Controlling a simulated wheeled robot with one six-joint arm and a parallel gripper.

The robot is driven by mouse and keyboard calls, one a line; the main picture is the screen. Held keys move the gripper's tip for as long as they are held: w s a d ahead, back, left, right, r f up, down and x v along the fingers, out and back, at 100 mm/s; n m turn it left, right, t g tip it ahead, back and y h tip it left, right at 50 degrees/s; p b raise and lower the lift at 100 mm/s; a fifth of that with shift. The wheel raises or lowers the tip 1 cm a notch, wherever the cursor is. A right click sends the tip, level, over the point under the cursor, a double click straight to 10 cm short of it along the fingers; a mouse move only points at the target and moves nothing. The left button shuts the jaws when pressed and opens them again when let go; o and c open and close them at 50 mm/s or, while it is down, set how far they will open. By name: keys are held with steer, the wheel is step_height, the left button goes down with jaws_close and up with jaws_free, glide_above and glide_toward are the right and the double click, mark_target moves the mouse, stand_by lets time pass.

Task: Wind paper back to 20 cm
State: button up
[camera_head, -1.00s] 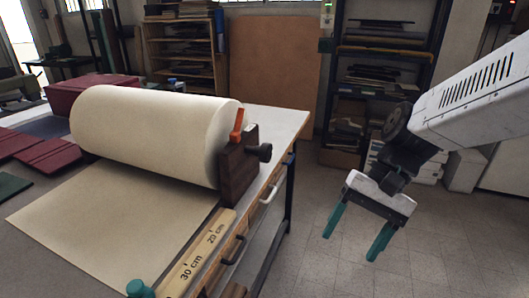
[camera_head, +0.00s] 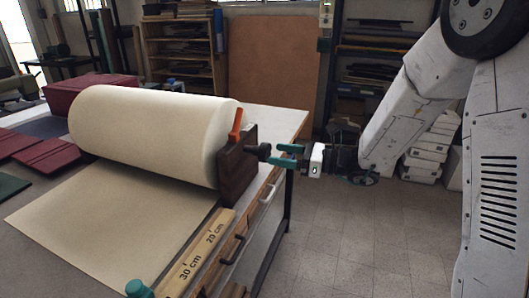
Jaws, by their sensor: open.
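A thick cream paper roll (camera_head: 150,130) lies across the table in a dark wooden stand (camera_head: 235,175). Its loose sheet (camera_head: 115,215) lies flat toward the front, past the 30 cm mark. A wooden ruler (camera_head: 200,252) marked 20 cm and 30 cm runs along the sheet's right side. An orange lever (camera_head: 236,125) stands nearly upright on the stand. A black knob (camera_head: 261,151) sticks out of the stand's right side. My gripper (camera_head: 274,155) points left at the knob, teal fingers open, one above and one below its outer end. I cannot tell whether they touch it.
A teal knob (camera_head: 139,289) sits at the ruler's front end. Drawer handles (camera_head: 268,194) line the table's right side. Dark red covers (camera_head: 45,145) and a dark red block (camera_head: 90,90) lie at the left. The floor right of the table is clear.

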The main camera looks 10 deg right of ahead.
mark_target(269, 152)
steer(key=x, duration=0.5)
steer(key=shift+a, duration=0.15)
steer(key=c, duration=1.3)
steer(key=shift+c, duration=0.2)
